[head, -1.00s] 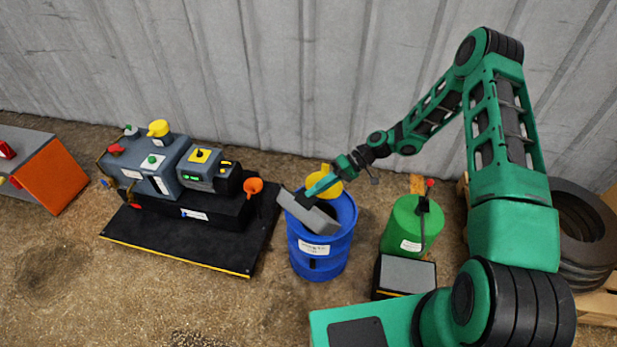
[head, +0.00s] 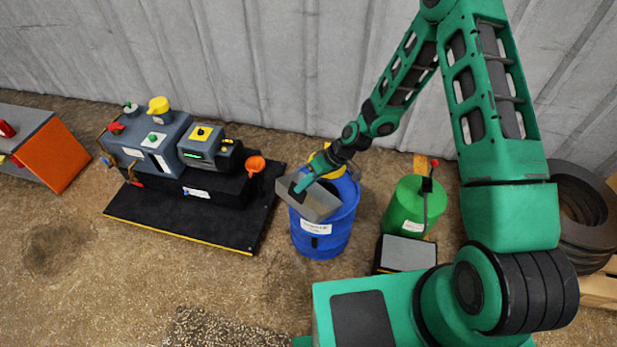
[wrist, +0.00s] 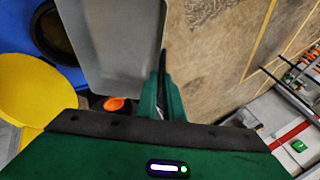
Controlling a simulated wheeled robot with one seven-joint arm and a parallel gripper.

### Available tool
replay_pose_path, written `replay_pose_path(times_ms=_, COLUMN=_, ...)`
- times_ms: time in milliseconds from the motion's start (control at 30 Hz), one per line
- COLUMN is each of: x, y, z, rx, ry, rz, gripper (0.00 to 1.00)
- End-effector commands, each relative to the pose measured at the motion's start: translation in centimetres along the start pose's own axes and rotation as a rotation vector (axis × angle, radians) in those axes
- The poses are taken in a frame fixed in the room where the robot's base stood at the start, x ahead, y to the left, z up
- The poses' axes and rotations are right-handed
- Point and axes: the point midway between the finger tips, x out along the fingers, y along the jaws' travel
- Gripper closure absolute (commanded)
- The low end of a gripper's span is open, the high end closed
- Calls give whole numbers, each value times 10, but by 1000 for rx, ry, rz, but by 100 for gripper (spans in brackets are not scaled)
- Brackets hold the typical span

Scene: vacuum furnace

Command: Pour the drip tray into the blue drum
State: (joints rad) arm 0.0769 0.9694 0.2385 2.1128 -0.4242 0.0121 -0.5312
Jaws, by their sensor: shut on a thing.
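The grey drip tray (head: 318,205) is tilted over the near left part of the blue drum's top. It also shows in the wrist view (wrist: 112,40), where its inside looks grey and bare. My gripper (head: 302,184) is shut on the tray's wall; the wrist view shows the green fingers (wrist: 160,100) at its edge. The blue drum (head: 322,242) stands upright with a white label. A yellow lid or funnel (head: 335,172) is at its back, partly behind my arm. The drum's dark opening (wrist: 52,35) shows beside the tray in the wrist view.
The pump unit (head: 165,145) with an orange funnel (head: 255,164) stands on a black platform left of the drum. A green canister (head: 408,208) and a grey-topped box (head: 406,254) stand to the right.

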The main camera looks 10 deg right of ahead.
Motion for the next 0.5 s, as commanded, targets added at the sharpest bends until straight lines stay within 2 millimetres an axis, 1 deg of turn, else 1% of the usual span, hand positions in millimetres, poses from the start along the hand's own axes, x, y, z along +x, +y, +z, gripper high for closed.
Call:
replay_pose_path(times_ms=33, x=5, y=-5, z=2, rx=-14, ry=-2, rz=24, gripper=100)
replay_pose_path(times_ms=100, x=11, y=-7, z=4, rx=-33, ry=-1, rz=64, gripper=100)
replay_pose_path(times_ms=500, x=48, y=-13, z=20, rx=-128, ry=-2, rz=290, gripper=100)
